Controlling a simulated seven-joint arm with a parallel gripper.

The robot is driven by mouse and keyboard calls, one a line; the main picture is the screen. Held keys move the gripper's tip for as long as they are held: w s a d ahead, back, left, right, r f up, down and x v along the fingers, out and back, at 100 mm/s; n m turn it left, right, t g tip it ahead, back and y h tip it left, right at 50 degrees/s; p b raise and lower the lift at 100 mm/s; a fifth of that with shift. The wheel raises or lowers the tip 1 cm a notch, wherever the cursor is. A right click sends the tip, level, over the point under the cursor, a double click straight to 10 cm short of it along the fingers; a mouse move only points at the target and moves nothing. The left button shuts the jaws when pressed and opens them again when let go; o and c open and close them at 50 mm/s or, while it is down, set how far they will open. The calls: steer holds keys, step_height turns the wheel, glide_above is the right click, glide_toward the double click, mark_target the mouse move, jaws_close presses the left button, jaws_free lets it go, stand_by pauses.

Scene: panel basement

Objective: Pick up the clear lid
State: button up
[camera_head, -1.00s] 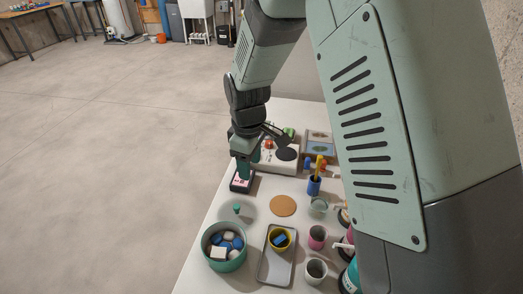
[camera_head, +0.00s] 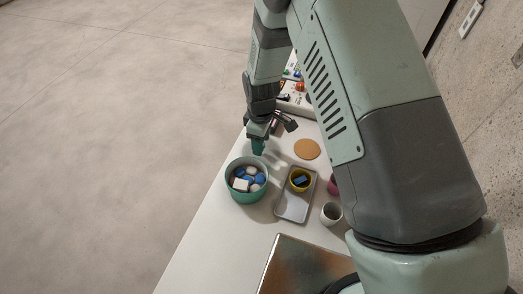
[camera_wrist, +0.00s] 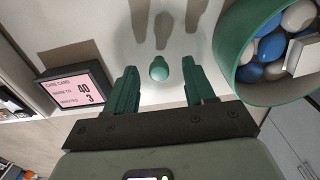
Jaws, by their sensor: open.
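The clear lid shows in the wrist view mainly as its teal knob (camera_wrist: 158,68); its transparent disc is hard to make out against the white table. My gripper (camera_wrist: 160,82) is open, with one teal finger on each side of the knob and a gap on both sides. In the head view my gripper (camera_head: 259,147) points down just behind the teal bowl, and it hides the knob there. I cannot tell the exact height of the fingertips above the disc.
The teal bowl (camera_head: 233,190) of blue and white pieces stands close to the lid. A cork disc (camera_head: 307,149) lies behind. A small display (camera_wrist: 77,92) stands left in the wrist view.

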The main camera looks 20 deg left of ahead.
steer(key=shift+f, duration=0.9)
steer(key=shift+c, duration=0.3)
jaws_close()
steer(key=shift+r, duration=0.1)
